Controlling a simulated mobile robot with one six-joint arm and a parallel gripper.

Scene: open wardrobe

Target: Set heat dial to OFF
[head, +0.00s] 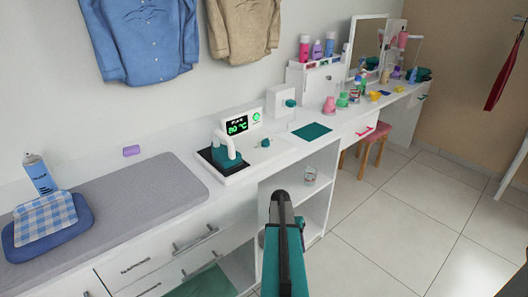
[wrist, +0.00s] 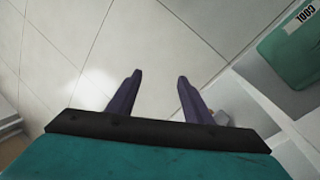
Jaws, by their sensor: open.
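A white ironing station (head: 238,170) stands on the counter with a teal iron (head: 226,154) with a white handle on its dark pad. Its back panel (head: 238,124) shows green digits that look like 110. A round green-ringed control (head: 256,116) sits right of the digits, and a small teal knob (head: 265,143) is on the base. I cannot tell which is the heat dial, or its setting. My gripper (wrist: 160,78) is open and empty over the tiled floor in the wrist view. In the head view my teal arm is in front of the counter, apart from the station.
A grey ironing mat (head: 130,190) with a folded cloth (head: 45,216) and spray can (head: 40,174) lies left. A white box (head: 281,101) and teal mat (head: 312,131) are to the right. A teal bin labelled COOL (wrist: 295,48) shows in the wrist view. Floor (head: 390,215) is clear at right.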

